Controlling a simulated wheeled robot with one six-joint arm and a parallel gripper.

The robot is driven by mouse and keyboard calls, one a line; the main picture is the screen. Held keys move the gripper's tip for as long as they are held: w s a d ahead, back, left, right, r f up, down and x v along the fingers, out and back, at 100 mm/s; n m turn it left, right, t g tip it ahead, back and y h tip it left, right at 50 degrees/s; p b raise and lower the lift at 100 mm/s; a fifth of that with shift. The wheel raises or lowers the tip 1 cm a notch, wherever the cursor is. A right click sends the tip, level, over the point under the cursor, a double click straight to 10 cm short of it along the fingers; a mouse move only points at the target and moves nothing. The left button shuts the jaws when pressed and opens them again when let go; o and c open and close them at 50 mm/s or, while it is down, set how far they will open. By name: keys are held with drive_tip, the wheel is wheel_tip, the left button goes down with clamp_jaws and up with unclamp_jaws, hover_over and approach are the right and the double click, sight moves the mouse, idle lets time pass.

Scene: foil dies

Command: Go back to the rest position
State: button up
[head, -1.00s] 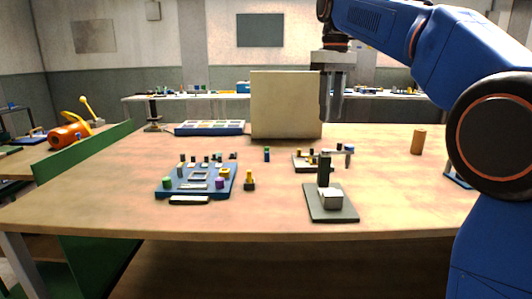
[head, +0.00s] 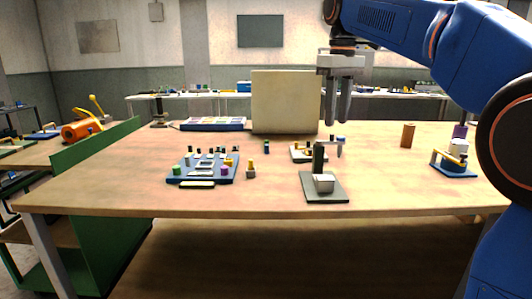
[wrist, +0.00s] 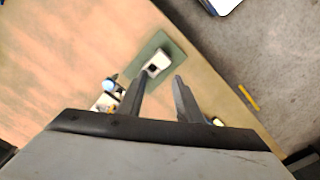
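My gripper (head: 338,112) hangs fingers down above the back half of the table, in front of the upright cream panel's right edge. In the wrist view my gripper (wrist: 158,92) shows its two fingers spread apart with nothing between the tips. It is open and empty. Below and in front of it stands a small press with a dark post on a grey-green base (head: 338,194). The press base also shows in the wrist view (wrist: 175,52).
A blue tray (head: 176,181) of small dies sits left of centre on the wooden table (head: 110,190). A yellow-topped stamp (head: 251,169), a cream panel (head: 285,102), a brown cylinder (head: 408,135) and a blue-based device (head: 455,172) stand around. The table's front left is clear.

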drive_tip(key=s+d+f+m+t, duration=0.2)
drive_tip(key=s+d+f, duration=0.3)
drive_tip(key=s+f, duration=1)
drive_tip(key=s+d+f+m+t, duration=0.2)
drive_tip(key=s+d+f+m, duration=0.2)
drive_tip(key=s+f, duration=1.2)
wheel_tip(320, 180, down, 2)
drive_tip(key=shift+d+f+m, duration=0.25)
drive_tip(key=shift+d+m, duration=0.15)
drive_tip(key=shift+d, duration=0.3)
